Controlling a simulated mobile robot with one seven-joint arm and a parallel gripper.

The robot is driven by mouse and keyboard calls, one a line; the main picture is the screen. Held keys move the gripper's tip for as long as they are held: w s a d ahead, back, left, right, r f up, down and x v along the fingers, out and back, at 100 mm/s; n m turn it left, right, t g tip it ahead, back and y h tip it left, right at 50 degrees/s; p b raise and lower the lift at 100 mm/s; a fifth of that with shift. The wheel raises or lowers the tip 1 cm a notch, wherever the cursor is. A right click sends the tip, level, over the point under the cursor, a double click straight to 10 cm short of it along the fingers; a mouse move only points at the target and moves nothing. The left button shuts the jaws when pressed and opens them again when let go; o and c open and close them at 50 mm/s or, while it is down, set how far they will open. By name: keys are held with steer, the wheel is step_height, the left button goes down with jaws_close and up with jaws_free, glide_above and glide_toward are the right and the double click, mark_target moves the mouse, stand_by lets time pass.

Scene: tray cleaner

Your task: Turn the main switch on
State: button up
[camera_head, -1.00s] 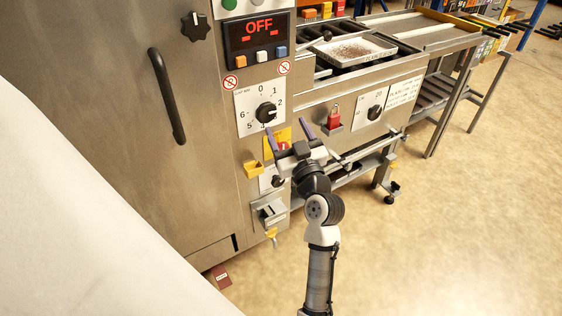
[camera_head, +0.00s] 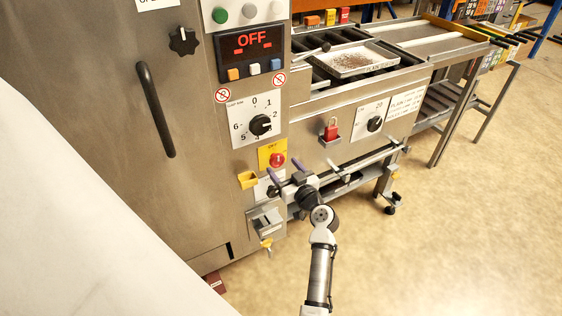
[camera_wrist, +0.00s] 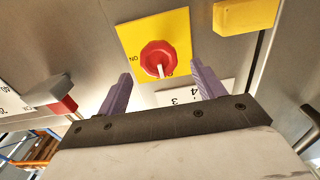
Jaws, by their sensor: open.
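The main switch is a red round knob on a yellow plate (camera_head: 263,153) on the machine front. The knob (camera_head: 277,160) shows between my fingers in the wrist view (camera_wrist: 158,58), upside down there, with an ON mark at its left and a white pointer mark toward the picture's bottom. The display (camera_head: 252,43) above reads OFF. My gripper (camera_head: 285,169) is open and empty, its two purple fingers just below the knob in the head view. I cannot tell the exact gap to it.
A numbered dial (camera_head: 260,124) sits above the switch. A long black door handle (camera_head: 155,110) is further left. The floor at right is open.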

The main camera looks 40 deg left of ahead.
mark_target(276, 159)
steer(key=shift+x, duration=1.3)
steer(key=c, duration=1)
